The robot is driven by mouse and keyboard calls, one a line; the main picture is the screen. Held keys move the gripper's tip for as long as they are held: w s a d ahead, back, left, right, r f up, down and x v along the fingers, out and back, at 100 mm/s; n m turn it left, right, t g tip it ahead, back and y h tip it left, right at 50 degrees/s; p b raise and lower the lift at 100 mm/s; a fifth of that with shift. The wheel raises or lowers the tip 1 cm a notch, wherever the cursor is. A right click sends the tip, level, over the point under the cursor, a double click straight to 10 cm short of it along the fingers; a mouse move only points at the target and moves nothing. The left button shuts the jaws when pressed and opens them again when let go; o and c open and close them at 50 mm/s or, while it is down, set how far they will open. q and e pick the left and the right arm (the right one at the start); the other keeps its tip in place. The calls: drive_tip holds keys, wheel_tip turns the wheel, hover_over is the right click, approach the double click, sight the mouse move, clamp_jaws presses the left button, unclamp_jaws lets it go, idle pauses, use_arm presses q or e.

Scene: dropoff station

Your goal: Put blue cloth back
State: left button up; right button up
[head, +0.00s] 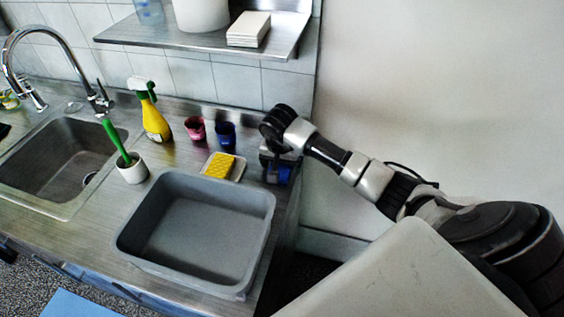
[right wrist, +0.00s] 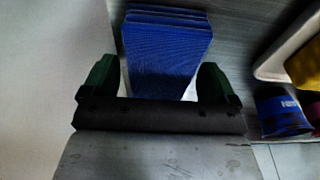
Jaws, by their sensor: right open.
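The blue cloth (right wrist: 167,50) looks like a folded stack with several layers in the right wrist view. It lies on the metal counter (head: 95,190). My right gripper (right wrist: 157,85) is open, with one dark green finger on each side of the cloth's near end. In the head view the right gripper (head: 279,172) is over the counter's right end, and a bit of blue cloth (head: 283,176) shows beneath it. Most of the cloth is hidden by the gripper there. My left gripper is not in view.
A grey tub (head: 205,230) stands in front. A yellow sponge (head: 219,167) on a white dish, a dark blue cup (head: 226,136), a pink cup (head: 195,129) and a yellow spray bottle (head: 151,115) stand left of the gripper. A sink (head: 65,165) is further left. A shelf (head: 205,36) hangs above.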

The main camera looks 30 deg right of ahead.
sight(280, 168)
drive_tip(key=shift+r, duration=0.4)
wheel_tip(280, 168, up, 11)
drive_tip(key=s+a+b, duration=0.1)
drive_tip(key=b, duration=0.1)
drive_tip(key=shift+s+a+r+b, duration=0.15)
drive_tip(key=shift+a+b, duration=0.15)
